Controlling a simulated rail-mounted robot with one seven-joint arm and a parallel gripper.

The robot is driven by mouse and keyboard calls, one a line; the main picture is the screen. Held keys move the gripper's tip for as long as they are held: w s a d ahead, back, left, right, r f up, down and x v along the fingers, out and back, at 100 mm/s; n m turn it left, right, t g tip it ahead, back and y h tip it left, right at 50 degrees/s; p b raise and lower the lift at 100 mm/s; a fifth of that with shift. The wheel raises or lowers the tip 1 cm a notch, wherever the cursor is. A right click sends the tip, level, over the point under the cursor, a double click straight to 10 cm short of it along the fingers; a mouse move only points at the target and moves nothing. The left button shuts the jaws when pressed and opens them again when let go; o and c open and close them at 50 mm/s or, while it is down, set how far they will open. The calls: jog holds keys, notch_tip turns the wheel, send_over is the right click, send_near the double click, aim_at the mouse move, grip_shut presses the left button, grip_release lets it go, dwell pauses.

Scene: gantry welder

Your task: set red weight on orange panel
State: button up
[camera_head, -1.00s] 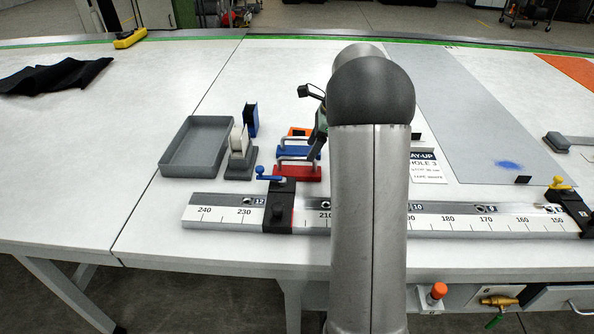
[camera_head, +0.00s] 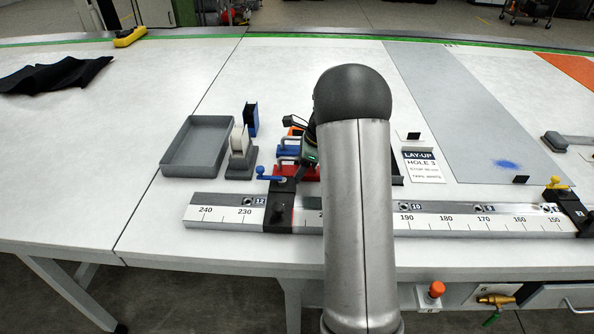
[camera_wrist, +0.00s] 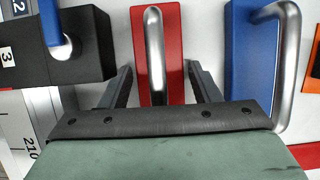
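The red weight (camera_wrist: 172,40), a red block with a silver bar handle (camera_wrist: 155,60), lies below my gripper in the wrist view. In the head view the red weight (camera_head: 284,170) shows behind the black rail clamp, partly hidden by my arm. My gripper (camera_wrist: 162,82) is open, with one finger on each side of the red weight's handle; I cannot tell whether they touch it. The orange panel (camera_head: 572,70) lies flat at the far right of the head view, cut by the frame edge.
A blue weight (camera_wrist: 248,50) stands close right of the red one, an orange one beyond. A black clamp (camera_wrist: 75,45) with a blue lever is close left. The ruler rail (camera_head: 450,221) runs in front. A grey tray (camera_head: 197,148) is left; a grey panel (camera_head: 450,110) lies right.

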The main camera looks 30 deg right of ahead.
jog(key=c, duration=1)
jog(key=shift+r, duration=0.1)
grip_shut()
jog(key=shift+r, duration=0.15)
